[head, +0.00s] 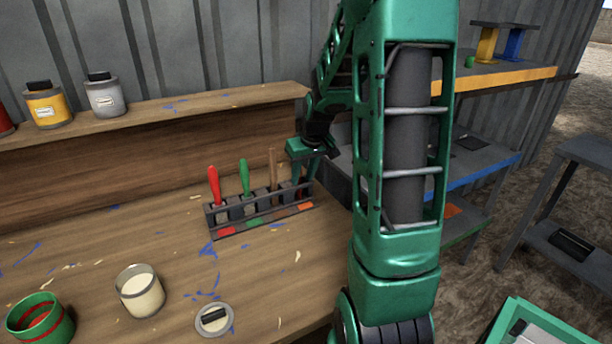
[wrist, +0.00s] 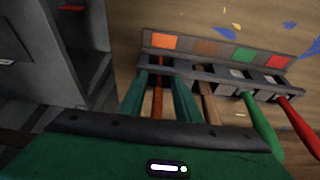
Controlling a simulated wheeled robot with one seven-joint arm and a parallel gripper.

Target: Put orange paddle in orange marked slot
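The orange paddle (wrist: 157,102) stands in the rack's end slot beside the orange mark (wrist: 165,41); its lower end is hidden in the rack. In the head view I cannot make it out behind my gripper (head: 304,176), but the orange mark (head: 305,206) shows at the rack's right end. In the wrist view my gripper (wrist: 160,82) has one finger on each side of the orange paddle, with narrow gaps visible, so it looks open around it. The rack (head: 258,212) stands upright on the wooden bench.
A red paddle (head: 213,184), a green paddle (head: 245,177) and a brown paddle (head: 273,168) stand in the other slots, the brown one closest to my gripper. A cream-filled pot (head: 140,290), a green pot (head: 40,320) and a lid (head: 213,319) are in front. Shelves (head: 490,170) stand right.

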